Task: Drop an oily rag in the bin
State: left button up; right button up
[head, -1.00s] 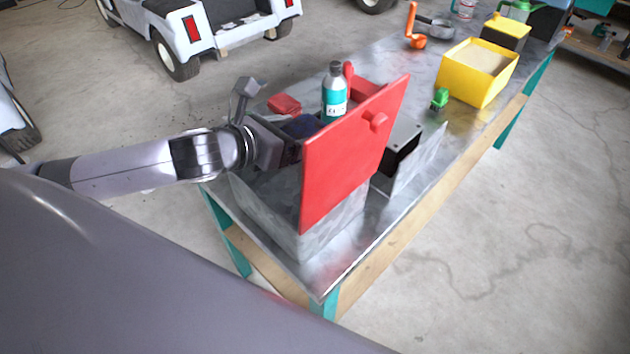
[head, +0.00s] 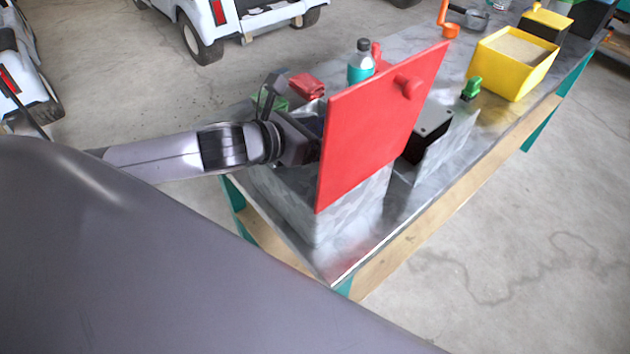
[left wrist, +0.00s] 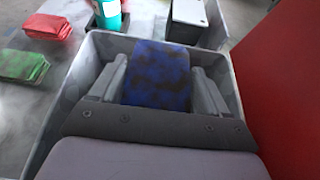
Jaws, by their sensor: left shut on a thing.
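A blue rag with dark stains (left wrist: 158,75) is pinched between the two fingers of my left gripper (left wrist: 160,85). In the head view the left gripper (head: 312,138) is behind the raised red lid (head: 370,130), which hides most of the rag. The bin is a grey metal box (head: 342,212) at the near end of the bench, with its lid standing open. In the left wrist view the rag and fingers are within the outline of the bin's rim (left wrist: 70,92), with the lid to the right. How deep the rag sits is unclear. My right gripper is not in view.
A folded red cloth (head: 306,86) and a green cloth (head: 272,101) lie beside the bin. A teal bottle (head: 361,66) stands behind it. A black and grey box (head: 432,128) is to the right. A yellow sand tub (head: 515,65) stands farther along the bench.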

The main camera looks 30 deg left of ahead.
pick_arm(q)
jog(key=o, duration=1)
jog(key=v, duration=0.5)
jog(key=shift+s+a+b, duration=0.15)
jog(key=shift+s+b, duration=0.2)
jog(key=shift+s+a+r, duration=0.15)
jog(key=shift+s+r, duration=0.2)
jog(key=shift+s, duration=0.25)
